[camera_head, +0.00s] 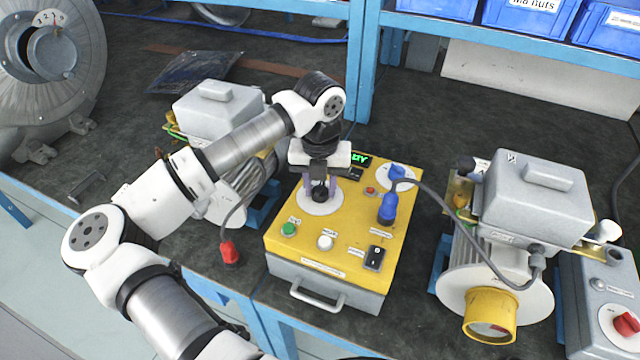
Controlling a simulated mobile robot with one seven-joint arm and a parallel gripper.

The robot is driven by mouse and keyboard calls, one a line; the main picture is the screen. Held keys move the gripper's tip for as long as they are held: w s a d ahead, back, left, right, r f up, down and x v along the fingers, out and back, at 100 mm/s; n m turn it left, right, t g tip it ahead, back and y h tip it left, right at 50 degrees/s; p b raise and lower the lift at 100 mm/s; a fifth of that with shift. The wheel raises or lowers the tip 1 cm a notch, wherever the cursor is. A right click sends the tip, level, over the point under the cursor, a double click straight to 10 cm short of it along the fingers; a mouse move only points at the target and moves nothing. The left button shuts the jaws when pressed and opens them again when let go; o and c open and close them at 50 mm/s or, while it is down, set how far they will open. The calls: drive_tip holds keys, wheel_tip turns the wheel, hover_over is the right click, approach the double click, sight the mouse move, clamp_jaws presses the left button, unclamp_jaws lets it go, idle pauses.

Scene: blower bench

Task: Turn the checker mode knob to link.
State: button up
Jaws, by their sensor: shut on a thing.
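The checker (341,241) is a yellow-topped box with a grey front and a handle, standing on the bench. Its mode knob (320,192) is black, on a round white dial (318,206) at the upper left of the yellow panel. My gripper (320,185) points down from above and is shut on the knob. The gripper covers much of the dial, so I cannot read the knob's pointer or the link mark.
A blue plug (388,207) with a grey cable stands on the panel's right, near a black switch (374,257). Blue shelf posts (362,60) rise behind.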

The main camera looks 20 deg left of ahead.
drive_tip(key=shift+f+b, duration=0.15)
drive_tip(key=shift+b, duration=0.45)
drive_tip(key=shift+f+n+b, duration=0.1)
drive_tip(key=shift+n+b, duration=0.7)
drive_tip(key=shift+b, duration=0.05)
drive_tip(key=n+b, duration=0.2)
drive_tip(key=b, duration=0.1)
drive_tip(key=n+b, duration=0.3)
drive_tip(key=b, duration=0.1)
drive_tip(key=shift+n, duration=0.4)
drive_tip(key=shift+r+n+b, duration=0.2)
drive_tip(key=shift+n+b, duration=0.85)
drive_tip(key=shift+n, duration=0.05)
drive_tip(key=shift+r+n, duration=0.1)
drive_tip(key=shift+n, duration=0.2)
drive_tip(key=o, duration=1)
drive_tip(key=shift+c, duration=0.2)
